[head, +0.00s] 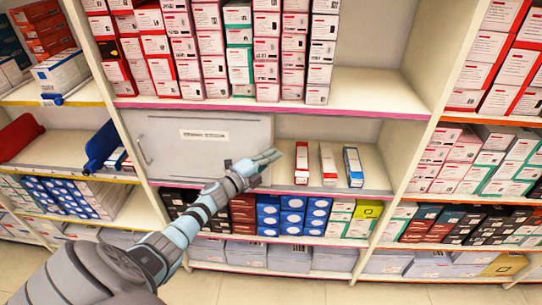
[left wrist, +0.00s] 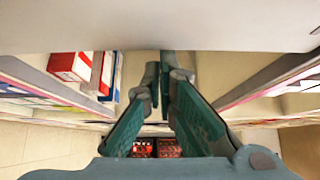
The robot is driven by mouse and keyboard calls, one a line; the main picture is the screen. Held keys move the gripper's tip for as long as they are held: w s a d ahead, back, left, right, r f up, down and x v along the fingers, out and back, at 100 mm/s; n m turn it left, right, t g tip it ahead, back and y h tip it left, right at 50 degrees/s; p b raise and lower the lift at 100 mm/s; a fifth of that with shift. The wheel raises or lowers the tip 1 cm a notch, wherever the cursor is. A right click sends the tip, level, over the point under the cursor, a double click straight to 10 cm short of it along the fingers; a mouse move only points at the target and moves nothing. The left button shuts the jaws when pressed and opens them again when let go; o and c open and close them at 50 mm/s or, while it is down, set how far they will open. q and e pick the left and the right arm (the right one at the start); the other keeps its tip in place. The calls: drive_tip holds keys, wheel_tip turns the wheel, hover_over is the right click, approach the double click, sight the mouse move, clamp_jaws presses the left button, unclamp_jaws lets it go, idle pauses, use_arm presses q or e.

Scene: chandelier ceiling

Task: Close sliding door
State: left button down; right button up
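The sliding door (head: 200,135) is a pale grey panel with a small label, a dark latch mark near its lower right and a bar handle (head: 142,151) at its left. It covers the left part of the middle compartment; the right part is uncovered. My left gripper (head: 271,157) is at the door's right edge, fingers pointing right; I cannot tell whether it touches the edge. In the left wrist view its fingers (left wrist: 165,78) show a narrow gap with nothing clearly held. A pale surface, perhaps the door, fills the top there. My right gripper is not in view.
Three slim boxes stand in the uncovered part: a red-and-white one (head: 301,163), an orange-and-white one (head: 328,165) and a blue-and-white one (head: 353,167). A shelf divider (head: 410,150) bounds the compartment at the right. Shelves above and below hold many boxes.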

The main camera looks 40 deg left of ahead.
use_arm(q)
drive_tip(key=shift+a, duration=0.1)
drive_tip(key=s+d, duration=0.2)
drive_tip(key=s, duration=0.6)
drive_tip(key=s+a+f+n+g+y, duration=0.2)
drive_tip(key=a+f+n, duration=0.15)
drive_tip(key=f, duration=0.35)
drive_tip(key=s+a+f+n+g+y, duration=0.2)
drive_tip(key=f+n, duration=0.3)
drive_tip(key=f, duration=0.1)
drive_tip(key=s+f+n+g+y, duration=0.1)
drive_tip(key=s+f+n+g, duration=0.45)
drive_tip(key=s+f, duration=0.85)
drive_tip(key=s+d+f+n+g, duration=0.4)
drive_tip(key=s+d+f, duration=0.2)
drive_tip(key=s+f, duration=0.6)
drive_tip(key=s+d+f+n+g+h, duration=0.1)
drive_tip(key=s+d+f+g+h, duration=0.1)
drive_tip(key=s+d, duration=1)
wheel_tip(320, 180, down, 2)
drive_tip(key=shift+s+f+g, duration=0.1)
drive_tip(key=shift+s+g, duration=0.3)
drive_tip(key=shift+g, duration=0.15)
